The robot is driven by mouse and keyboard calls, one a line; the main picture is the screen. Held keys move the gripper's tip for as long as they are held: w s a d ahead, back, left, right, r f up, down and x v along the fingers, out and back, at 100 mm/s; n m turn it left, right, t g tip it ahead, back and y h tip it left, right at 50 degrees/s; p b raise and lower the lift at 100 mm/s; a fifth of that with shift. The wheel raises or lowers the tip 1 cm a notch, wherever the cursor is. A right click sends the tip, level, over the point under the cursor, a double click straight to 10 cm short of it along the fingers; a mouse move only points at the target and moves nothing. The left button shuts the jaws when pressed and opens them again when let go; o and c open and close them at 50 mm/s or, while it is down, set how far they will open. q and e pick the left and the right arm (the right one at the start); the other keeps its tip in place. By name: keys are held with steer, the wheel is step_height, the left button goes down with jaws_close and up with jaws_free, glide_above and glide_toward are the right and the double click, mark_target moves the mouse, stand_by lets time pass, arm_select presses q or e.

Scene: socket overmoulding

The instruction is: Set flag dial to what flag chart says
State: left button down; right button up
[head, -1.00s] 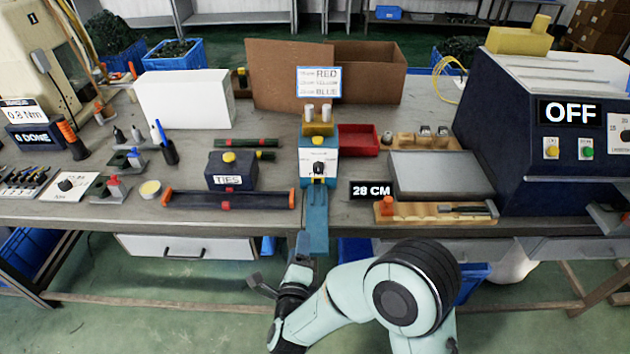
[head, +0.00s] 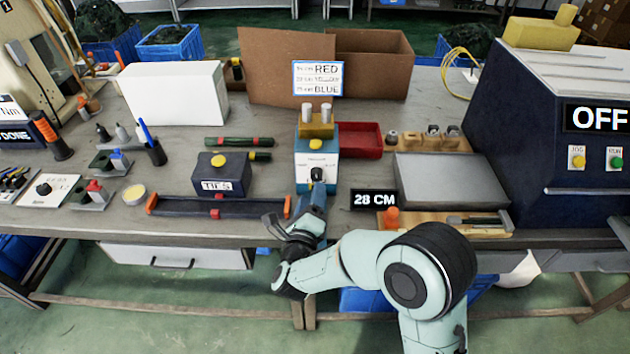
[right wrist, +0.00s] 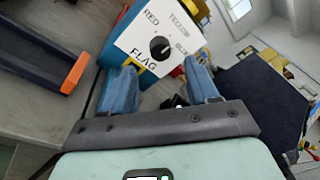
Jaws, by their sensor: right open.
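The flag dial is a black knob (head: 317,175) on the white face of a blue box (head: 303,187) at the table's front middle. In the right wrist view the knob (right wrist: 159,47) has RED, YELLOW and a blurred third label around it, with FLAG below. Its pointer direction is unclear. The flag chart (head: 317,79) behind lists lengths with RED, a blurred middle word and BLUE. A display (head: 375,199) reads 28 CM. My right gripper (right wrist: 163,72) is open and empty, its blue fingers on either side below the knob, apparently short of it. My left gripper is not in view.
The TIES box (head: 222,178) and a long dark tray (head: 185,207) stand left of the dial box. A red bin (head: 360,140) and a grey plate (head: 445,176) lie right. A large dark machine showing OFF (head: 530,120) stands far right.

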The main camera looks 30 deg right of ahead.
mark_target(316, 178)
steer(key=x, duration=0.6)
steer(key=c, duration=1)
